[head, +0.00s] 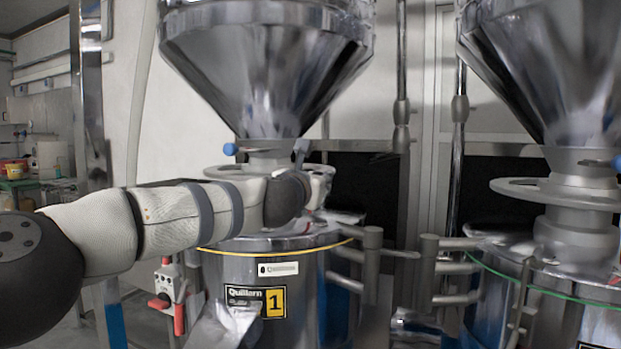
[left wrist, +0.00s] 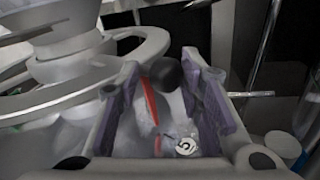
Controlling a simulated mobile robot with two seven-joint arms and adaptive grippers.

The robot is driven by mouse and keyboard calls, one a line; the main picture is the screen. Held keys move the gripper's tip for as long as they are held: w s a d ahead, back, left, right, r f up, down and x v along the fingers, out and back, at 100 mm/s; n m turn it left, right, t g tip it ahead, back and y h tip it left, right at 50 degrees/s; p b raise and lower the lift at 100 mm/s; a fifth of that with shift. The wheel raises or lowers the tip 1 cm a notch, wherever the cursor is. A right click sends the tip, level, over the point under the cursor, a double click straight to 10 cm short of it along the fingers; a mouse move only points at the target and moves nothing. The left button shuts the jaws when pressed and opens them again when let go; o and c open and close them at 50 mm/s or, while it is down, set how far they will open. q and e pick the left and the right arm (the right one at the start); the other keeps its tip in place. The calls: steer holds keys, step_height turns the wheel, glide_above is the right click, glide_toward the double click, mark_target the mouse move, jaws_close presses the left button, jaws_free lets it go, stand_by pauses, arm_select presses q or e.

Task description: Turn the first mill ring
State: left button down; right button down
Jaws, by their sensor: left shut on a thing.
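The first mill (head: 262,292), a steel drum with a yellow band and a "1" label, stands in the middle of the head view under a steel hopper (head: 265,70). Its pale grey ring (head: 238,170) is mostly hidden behind my left arm. My left gripper (head: 318,180) is at the ring's right side. In the left wrist view, the ring (left wrist: 150,45) lies at upper left, close to the left finger. My left gripper (left wrist: 165,95) is shut on a dark round knob (left wrist: 165,73) at the ring's edge; the contact is only partly visible. My right gripper is in neither view.
A second mill (head: 575,305) with a green band, its own ring (head: 545,190) and hopper (head: 555,60) stands at right. Metal posts and hinge-like brackets (head: 435,270) stand between the mills. A red-and-grey latch (head: 172,290) hangs left of the first drum.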

arm_select(q)
steer(key=shift+s+d+r, duration=0.1)
steer(key=shift+r, duration=0.7)
steer(key=c, duration=1.5)
jaws_free()
steer(key=shift+o, duration=1)
steer(key=shift+w+d+f, duration=0.6)
steer(key=shift+w+f, duration=0.05)
steer(key=shift+w, duration=0.2)
steer(key=shift+s+f, duration=0.1)
steer(key=shift+s, duration=0.15)
steer(key=shift+f, duration=0.1)
steer(key=shift+s+a+f, duration=0.1)
steer(key=shift+s, duration=0.2)
steer(key=a+v, duration=0.1)
steer(key=v, duration=1)
steer(key=shift+r, duration=0.4)
steer(key=shift+s, duration=0.1)
